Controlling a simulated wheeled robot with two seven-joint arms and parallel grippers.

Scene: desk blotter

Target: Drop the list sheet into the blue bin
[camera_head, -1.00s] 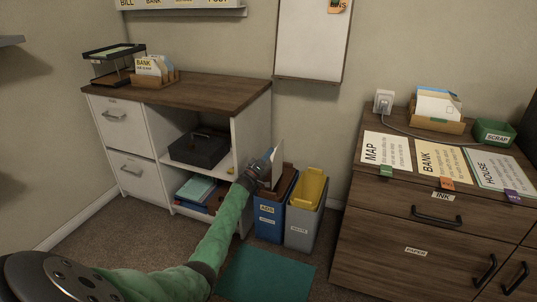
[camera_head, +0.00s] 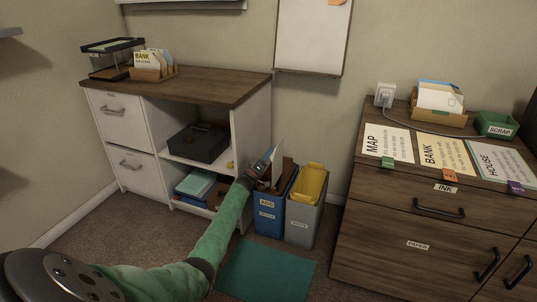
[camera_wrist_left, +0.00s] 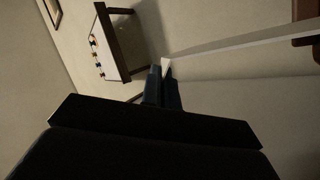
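My left gripper (camera_head: 268,163) is above the blue bin (camera_head: 268,218), near its left side. It is shut on a thin white sheet (camera_head: 277,158), seen nearly edge-on and standing up over the bin's opening. In the left wrist view, the fingertips (camera_wrist_left: 164,74) pinch one end of the white sheet (camera_wrist_left: 235,44), which stretches off to the right. Its writing cannot be read. The blue bin carries an "ADS" label, and something brown shows at its opening. My right gripper is not in view.
A grey bin (camera_head: 298,222) with a yellow piece (camera_head: 310,183) on top stands against the blue bin's right side. A white cabinet (camera_head: 255,130) is close on the left. A wooden drawer unit (camera_head: 385,215) is at the right. A teal mat (camera_head: 262,272) lies in front.

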